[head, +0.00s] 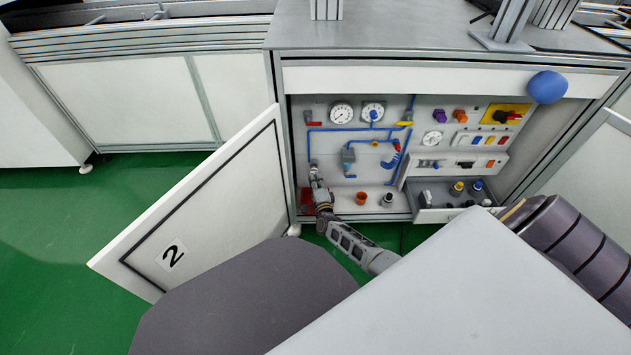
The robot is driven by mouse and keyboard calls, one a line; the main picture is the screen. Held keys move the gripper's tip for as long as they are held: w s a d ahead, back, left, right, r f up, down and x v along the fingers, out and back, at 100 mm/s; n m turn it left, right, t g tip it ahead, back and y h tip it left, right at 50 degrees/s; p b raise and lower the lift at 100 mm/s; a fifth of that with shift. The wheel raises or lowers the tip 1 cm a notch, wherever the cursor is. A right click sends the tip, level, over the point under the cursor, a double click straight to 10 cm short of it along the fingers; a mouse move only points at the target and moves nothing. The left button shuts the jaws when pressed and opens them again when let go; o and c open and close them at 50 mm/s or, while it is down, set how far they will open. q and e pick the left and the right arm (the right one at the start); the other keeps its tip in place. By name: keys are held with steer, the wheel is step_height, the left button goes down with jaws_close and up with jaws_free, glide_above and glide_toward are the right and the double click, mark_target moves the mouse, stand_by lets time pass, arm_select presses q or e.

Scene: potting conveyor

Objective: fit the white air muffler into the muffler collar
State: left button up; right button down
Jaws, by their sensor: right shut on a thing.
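My right gripper (316,181) reaches into the open cabinet at its lower left, fingers pointing up along the back panel. It is shut on a small pale thing, which looks like the white air muffler (314,172); the fingers hide most of it. Just above the fingertips is a small grey fitting (312,164) at the left of the panel, which may be the muffler collar. It is too small to tell whether the muffler touches it or is inside it. My left gripper is not in view.
The cabinet door (205,215), marked 2, stands open at the left. Blue pipes and gauges (341,113) cover the panel. An orange ring-like part (361,198) and a dark fitting (387,200) stand on the cabinet floor. An open drawer (455,213) holds several parts at the right.

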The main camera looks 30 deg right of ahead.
steer(key=shift+d+x, duration=0.25)
steer(key=shift+x, duration=1)
stand_by(0.5)
steer(key=c, duration=1.4)
jaws_free()
steer(key=shift+o, duration=0.2)
steer(key=shift+s, duration=0.2)
steer(key=v, duration=1.1)
steer(key=shift+s, duration=0.3)
steer(key=shift+a+r, duration=0.1)
steer(key=shift+a, duration=0.05)
